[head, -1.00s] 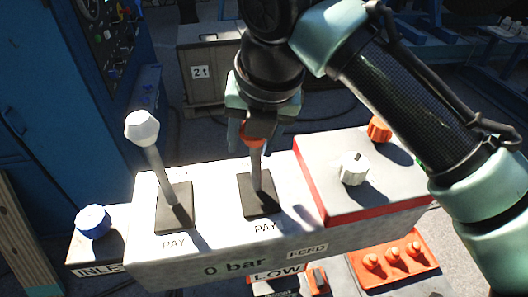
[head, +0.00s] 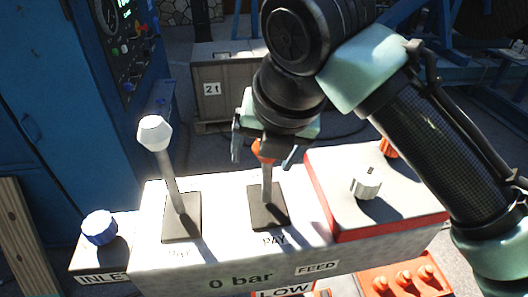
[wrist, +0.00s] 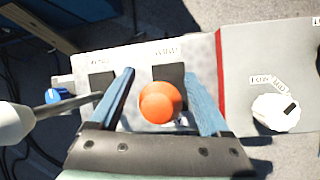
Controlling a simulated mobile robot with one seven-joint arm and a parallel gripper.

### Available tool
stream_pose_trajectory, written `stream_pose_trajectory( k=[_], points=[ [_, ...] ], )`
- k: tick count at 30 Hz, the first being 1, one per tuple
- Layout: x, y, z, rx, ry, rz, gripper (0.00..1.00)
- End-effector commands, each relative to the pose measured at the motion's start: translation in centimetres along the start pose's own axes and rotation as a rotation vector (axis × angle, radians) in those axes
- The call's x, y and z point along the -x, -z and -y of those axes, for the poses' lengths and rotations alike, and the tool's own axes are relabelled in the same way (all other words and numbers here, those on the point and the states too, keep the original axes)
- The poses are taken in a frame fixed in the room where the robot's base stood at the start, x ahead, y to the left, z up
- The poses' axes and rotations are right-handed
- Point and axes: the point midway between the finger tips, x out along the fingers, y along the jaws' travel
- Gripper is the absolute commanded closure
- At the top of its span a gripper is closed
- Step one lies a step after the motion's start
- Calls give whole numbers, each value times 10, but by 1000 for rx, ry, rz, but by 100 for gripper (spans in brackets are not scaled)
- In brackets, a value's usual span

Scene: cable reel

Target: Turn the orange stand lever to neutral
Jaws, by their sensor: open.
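The orange stand lever (head: 266,172) rises from a dark square plate on the white control box (head: 228,190). Its orange knob (wrist: 160,102) sits between the two blue fingers of my gripper (wrist: 163,100) in the wrist view, with space on both sides. My gripper (head: 262,155) is open around the knob in the head view and partly hides it. The lever looks close to upright there. A label reading PAY stands in front of its plate.
A blue knob (head: 99,227) is at the far left. A red-edged panel with a white dial (head: 366,183) and an orange knob (head: 388,148) lies to the right.

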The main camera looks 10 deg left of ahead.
Motion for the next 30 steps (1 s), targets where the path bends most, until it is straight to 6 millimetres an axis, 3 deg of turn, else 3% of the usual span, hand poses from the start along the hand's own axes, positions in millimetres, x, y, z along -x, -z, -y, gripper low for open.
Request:
stream_pose_trajectory(
  k=[5, 15, 21, 30],
  points=[
    [14, 0, 0, 1, 0, 2, 19],
    [86, 0, 0, 1, 1, 3, 19],
    [118, 0, 0, -1, 0, 2, 19],
    [130, 0, 0, 0, 0, 0, 19]
  ],
)
